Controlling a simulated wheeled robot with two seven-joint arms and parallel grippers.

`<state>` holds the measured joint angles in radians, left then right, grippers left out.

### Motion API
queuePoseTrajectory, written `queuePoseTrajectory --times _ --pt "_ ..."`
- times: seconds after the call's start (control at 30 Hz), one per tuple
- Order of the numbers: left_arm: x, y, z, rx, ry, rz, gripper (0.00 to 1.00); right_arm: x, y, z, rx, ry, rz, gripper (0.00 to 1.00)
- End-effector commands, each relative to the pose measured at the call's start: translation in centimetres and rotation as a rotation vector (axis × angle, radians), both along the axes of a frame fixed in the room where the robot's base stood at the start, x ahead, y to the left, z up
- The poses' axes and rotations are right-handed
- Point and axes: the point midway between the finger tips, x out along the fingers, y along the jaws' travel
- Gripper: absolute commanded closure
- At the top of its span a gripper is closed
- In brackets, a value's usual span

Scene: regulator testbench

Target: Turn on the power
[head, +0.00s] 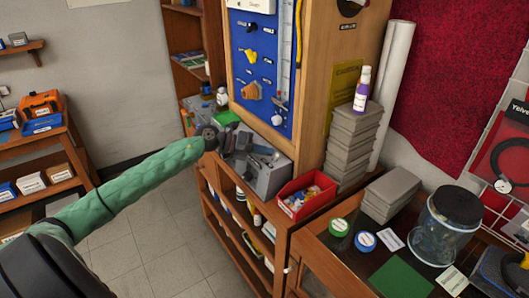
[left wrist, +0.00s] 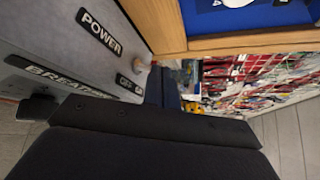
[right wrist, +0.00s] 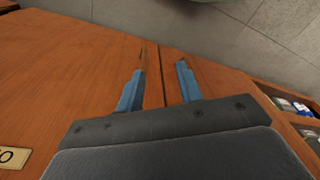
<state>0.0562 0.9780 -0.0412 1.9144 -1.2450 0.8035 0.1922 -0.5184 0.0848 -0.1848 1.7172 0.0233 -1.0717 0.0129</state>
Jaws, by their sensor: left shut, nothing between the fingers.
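The grey power box (head: 272,180) stands on the wooden bench, below the blue regulator panel. In the left wrist view its grey face (left wrist: 60,55) fills the left side, with a POWER label (left wrist: 100,32) and a small light-coloured switch knob (left wrist: 142,62) near the OFF/ON marks. Which way the switch is set cannot be told. My left gripper (head: 240,142) is over the box in the head view. Its shut, empty fingers (left wrist: 165,86) are close beside the knob; contact is not clear. My right gripper (right wrist: 160,75) is open and empty over a brown wooden surface.
The blue panel (head: 243,50) with knobs stands behind the box. A red bin (head: 305,195) sits right of it, near stacked grey boxes (head: 347,150). Floor (head: 160,240) is clear at left.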

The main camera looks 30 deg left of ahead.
Motion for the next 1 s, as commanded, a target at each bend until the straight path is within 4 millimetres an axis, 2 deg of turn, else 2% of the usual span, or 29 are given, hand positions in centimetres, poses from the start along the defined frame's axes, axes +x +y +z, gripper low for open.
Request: queuePoseTrajectory --times 0.43,0.77,1.0 --pt "0.0 0.0 1.5 -0.001 0.000 0.000 1.00 0.0 0.0 0.7 0.000 0.000 0.000 0.64" --pt "0.0 0.0 1.6 -0.001 0.000 0.000 1.00 0.0 0.0 0.7 0.000 0.000 0.000 0.64" --pt "0.0 0.0 1.6 -0.001 0.000 0.000 1.00 -0.1 -0.1 -0.2 -0.002 -0.002 0.001 0.64"
